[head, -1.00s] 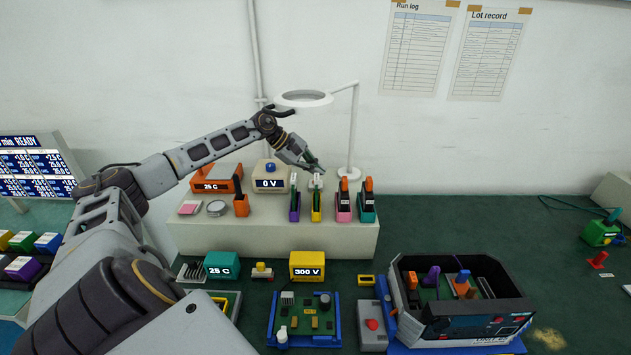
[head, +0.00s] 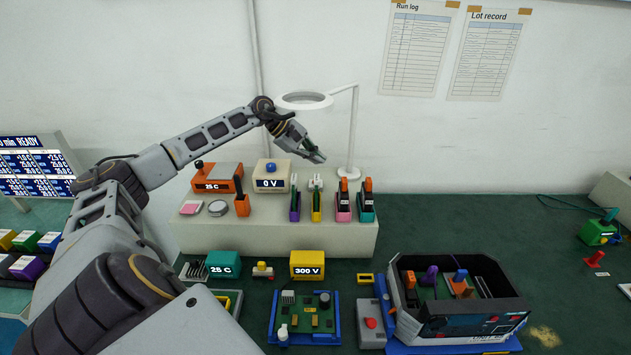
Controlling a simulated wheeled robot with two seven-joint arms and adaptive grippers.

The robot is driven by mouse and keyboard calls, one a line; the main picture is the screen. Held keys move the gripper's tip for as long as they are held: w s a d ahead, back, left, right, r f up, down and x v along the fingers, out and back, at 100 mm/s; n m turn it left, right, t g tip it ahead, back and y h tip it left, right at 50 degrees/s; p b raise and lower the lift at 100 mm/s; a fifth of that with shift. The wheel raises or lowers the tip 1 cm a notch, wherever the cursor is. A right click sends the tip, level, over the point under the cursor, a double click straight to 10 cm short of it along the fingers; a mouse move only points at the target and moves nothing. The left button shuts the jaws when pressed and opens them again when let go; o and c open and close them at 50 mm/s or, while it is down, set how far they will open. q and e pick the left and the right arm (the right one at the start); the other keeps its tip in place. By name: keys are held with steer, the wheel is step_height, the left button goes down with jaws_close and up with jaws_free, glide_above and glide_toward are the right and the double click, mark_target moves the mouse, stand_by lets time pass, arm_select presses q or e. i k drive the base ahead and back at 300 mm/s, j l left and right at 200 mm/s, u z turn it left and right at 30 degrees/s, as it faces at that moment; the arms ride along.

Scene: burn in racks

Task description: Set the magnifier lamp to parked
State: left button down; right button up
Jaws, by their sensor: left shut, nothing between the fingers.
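The magnifier lamp (head: 354,130) is white and stands at the back right of the raised beige shelf. Its upright pole rises from a round base (head: 349,173), and its arm reaches left to a ring-shaped head (head: 304,101). My left gripper (head: 319,157) is shut and empty. In the picture it is below the ring head and left of the pole, above the slim coloured holders. I cannot tell its depth relative to the lamp; no contact shows. My right gripper is not in view.
Slim holders (head: 343,208) with upright pieces stand on the shelf (head: 290,238) below my gripper. A 0 V box (head: 272,178) and an orange 25 C box (head: 217,178) are to the left. An open black unit (head: 455,325) is front right.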

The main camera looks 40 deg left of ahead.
mark_target(325, 105)
steer(key=u, duration=1.55)
